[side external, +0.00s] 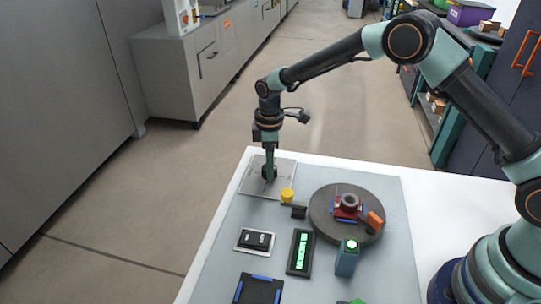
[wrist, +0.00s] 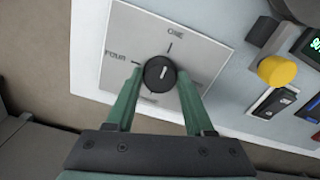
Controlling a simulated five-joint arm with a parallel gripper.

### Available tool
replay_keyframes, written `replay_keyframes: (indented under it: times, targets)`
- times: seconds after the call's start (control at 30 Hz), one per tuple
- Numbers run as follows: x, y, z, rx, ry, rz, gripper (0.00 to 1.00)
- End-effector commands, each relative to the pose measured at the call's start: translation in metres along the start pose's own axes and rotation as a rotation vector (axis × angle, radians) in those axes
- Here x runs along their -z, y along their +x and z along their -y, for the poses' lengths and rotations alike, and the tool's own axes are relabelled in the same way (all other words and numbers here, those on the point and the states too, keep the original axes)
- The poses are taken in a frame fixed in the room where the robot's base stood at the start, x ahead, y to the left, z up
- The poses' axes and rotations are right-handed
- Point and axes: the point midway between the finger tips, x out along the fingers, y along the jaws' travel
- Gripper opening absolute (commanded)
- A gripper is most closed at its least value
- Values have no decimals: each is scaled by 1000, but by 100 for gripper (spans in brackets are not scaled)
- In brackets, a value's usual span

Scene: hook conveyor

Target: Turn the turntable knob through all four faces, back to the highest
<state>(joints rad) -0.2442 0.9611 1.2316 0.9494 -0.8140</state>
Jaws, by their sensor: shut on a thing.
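The knob (wrist: 160,74) is round and black with a short white line. It sits on a light grey square plate (wrist: 205,58) with "ONE" at the top and "FOUR" at the left. The white line points up and slightly right, roughly towards "ONE". The right label is partly covered by a finger, and the lower one is hard to read. My gripper (wrist: 160,78) is shut on the knob, one green finger on each side. In the side view my gripper (side external: 269,172) points down at the plate (side external: 252,187). The dark round turntable (side external: 320,222) carries a red part with a grey ring.
A yellow button (side external: 287,195) stands close to the plate's right corner. A black switch box (side external: 255,240), a green-lit display (side external: 301,252), a blue post with a green top (side external: 347,258) and an orange block (side external: 375,221) are nearby. The panel's left strip is clear.

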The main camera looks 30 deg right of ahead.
Motion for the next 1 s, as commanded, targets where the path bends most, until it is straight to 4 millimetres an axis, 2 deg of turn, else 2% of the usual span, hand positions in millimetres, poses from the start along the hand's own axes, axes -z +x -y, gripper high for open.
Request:
replay_keyframes:
  times: [0.33, 0.37, 0.4, 0.43, 0.77, 0.87, 1.0]
  targets:
    - [1, -2, 0, -1, -8, -1, 0]
    - [1, -2, 0, -1, -8, -1, 57]
    - [1, -2, 0, -1, -8, -1, 72]
    - [1, -2, 0, -1, -7, -1, 83]
    - [0, -1, 0, -1, -5, -1, 83]
    - [1, -8, 0, -2, -5, -2, 83]
    - [1, -28, 0, -4, -5, -3, 83]
